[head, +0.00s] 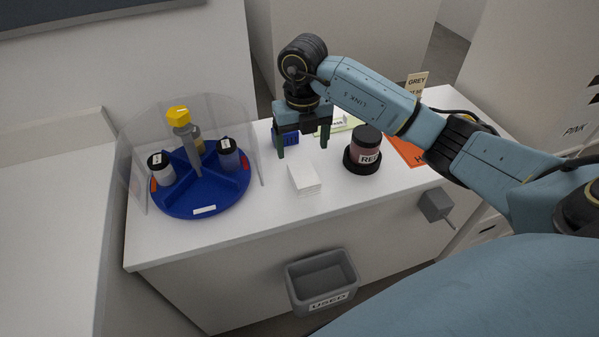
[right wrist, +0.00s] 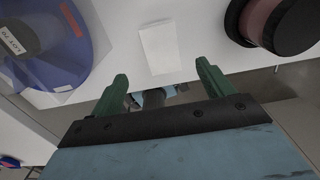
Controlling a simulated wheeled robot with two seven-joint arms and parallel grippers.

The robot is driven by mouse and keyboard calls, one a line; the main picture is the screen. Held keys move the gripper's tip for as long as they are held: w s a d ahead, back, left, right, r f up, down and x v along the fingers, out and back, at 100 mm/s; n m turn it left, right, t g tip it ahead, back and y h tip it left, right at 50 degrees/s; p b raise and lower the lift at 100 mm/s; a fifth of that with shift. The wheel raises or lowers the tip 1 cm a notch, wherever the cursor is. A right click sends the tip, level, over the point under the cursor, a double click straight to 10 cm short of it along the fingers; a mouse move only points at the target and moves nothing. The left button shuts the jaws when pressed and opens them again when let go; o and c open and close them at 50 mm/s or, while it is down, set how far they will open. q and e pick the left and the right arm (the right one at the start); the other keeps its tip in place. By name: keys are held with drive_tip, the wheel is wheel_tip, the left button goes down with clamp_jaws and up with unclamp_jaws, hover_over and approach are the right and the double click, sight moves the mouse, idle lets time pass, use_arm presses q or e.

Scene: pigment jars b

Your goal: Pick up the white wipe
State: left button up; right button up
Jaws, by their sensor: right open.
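The white wipe (head: 304,178) lies as a small folded stack on the white counter, between the blue turntable and the red jar. It also shows in the right wrist view (right wrist: 160,48), beyond and between my fingertips. My right gripper (head: 303,147) is open and empty, pointing down above the counter, a little behind the wipe in the head view. Its green fingers (right wrist: 160,82) are apart and do not touch the wipe. My left gripper is not in view.
A blue turntable (head: 205,210) with several jars and a clear curved shield (head: 135,150) stands left. A jar labelled RED (head: 367,145) sits in a dark holder to the right. A blue block (head: 291,137) is behind the gripper. A grey bin (head: 322,282) hangs on the counter front.

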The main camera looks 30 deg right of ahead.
hover_over(304, 173)
wheel_tip(304, 173, down, 4)
drive_tip(key=shift+a+f, duration=0.15)
drive_tip(key=shift+f, duration=0.8)
wheel_tip(304, 173, down, 4)
drive_tip(key=shift+r, duration=0.2)
drive_tip(key=shift+f, duration=0.25)
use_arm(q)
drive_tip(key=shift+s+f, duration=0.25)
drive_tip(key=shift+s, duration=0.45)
use_arm(e)
drive_tip(key=c, duration=1.1)
